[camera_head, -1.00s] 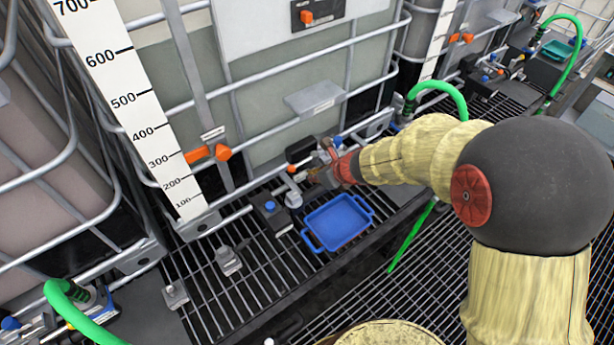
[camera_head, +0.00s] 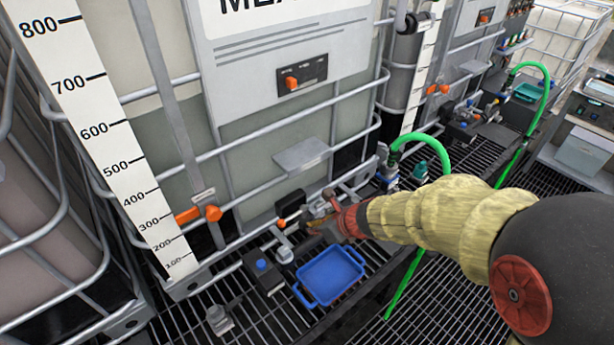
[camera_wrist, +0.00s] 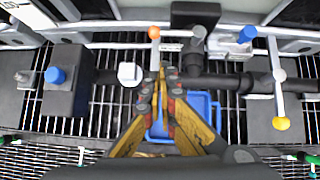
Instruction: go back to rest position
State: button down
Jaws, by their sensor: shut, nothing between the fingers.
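My gripper (camera_head: 325,226) is at the front of the middle tote, close to its outlet valve and above the far edge of the blue tray (camera_head: 309,295). In the wrist view my gripper (camera_wrist: 166,76) is shut and empty, its yellow fingers together. The fingers lie just in front of the dark pipe and valve (camera_wrist: 200,62); I cannot tell whether they touch. The blue tray also shows in the wrist view (camera_wrist: 205,103), partly hidden under the fingers. My arm reaches in from the right in the head view.
A black block with a blue knob (camera_head: 262,268) stands left of the tray on the grating. An orange-handled valve (camera_head: 291,205) is beside my gripper. Green hoses (camera_head: 428,140) run to the right. Metal cage bars (camera_head: 250,135) front the tote. The grating at the lower right is clear.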

jog(key=s+r+n+g, duration=0.2)
jog(key=s+n, duration=0.5)
jog(key=n, duration=0.3)
jog(key=s+r+n+g, duration=0.2)
jog(key=s+n, duration=0.6)
jog(key=n, duration=0.2)
jog(key=s+d+r+n+t+h+b, duration=0.3)
jog(key=s+d+r+n+h, duration=0.2)
jog(key=s+d+r+n, duration=0.3)
jog(key=d+r, duration=0.3)
jog(key=d, duration=0.1)
jog(key=shift+s+d+r+t+b, duration=0.15)
jog(key=shift+s+t+b, duration=0.05)
jog(key=shift+t+b, duration=0.1)
